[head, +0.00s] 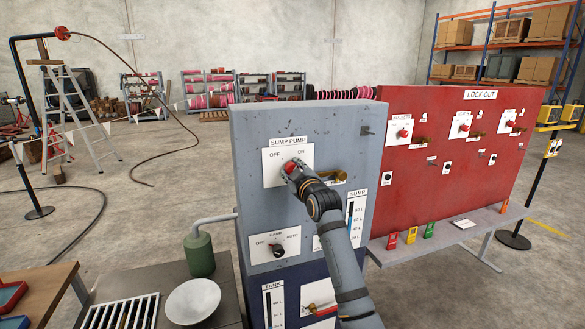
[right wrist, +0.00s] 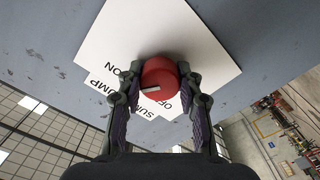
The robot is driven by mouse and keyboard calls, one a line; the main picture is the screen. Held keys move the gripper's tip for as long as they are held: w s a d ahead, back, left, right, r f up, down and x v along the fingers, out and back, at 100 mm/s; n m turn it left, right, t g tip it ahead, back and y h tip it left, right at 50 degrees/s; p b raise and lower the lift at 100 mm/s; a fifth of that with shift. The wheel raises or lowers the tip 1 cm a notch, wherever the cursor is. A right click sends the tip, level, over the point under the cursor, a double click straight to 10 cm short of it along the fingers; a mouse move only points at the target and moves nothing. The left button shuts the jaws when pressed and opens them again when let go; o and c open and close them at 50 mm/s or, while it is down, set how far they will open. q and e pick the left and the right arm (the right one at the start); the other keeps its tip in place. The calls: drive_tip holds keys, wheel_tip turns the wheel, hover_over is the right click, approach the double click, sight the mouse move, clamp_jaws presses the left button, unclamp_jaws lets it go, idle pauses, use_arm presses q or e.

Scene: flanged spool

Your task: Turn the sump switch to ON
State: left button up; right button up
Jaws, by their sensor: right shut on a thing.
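The sump switch is a red round knob (head: 291,166) on a white plate (head: 272,174) marked OFF at left and ON at right, under a SUMP PUMP label. My right gripper (head: 293,170) is at the knob and hides part of it in the head view. In the right wrist view, its two fingers (right wrist: 161,88) are shut on the sides of the red knob (right wrist: 160,72). My left gripper is not in view.
Below is a black HAND/AUTO selector (head: 278,249). A brass padlock-like part (head: 337,176) sits right of the plate. A red lock-out board (head: 440,170) stands to the right. A green canister (head: 200,255) and a white bowl (head: 192,301) are at the lower left.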

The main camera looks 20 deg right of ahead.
drive_tip(key=shift+f+m, duration=0.1)
drive_tip(key=shift+m, duration=0.4)
idle(0.3)
drive_tip(key=o, duration=1.2)
drive_tip(key=s, duration=1.2)
drive_tip(key=shift+d, duration=0.25)
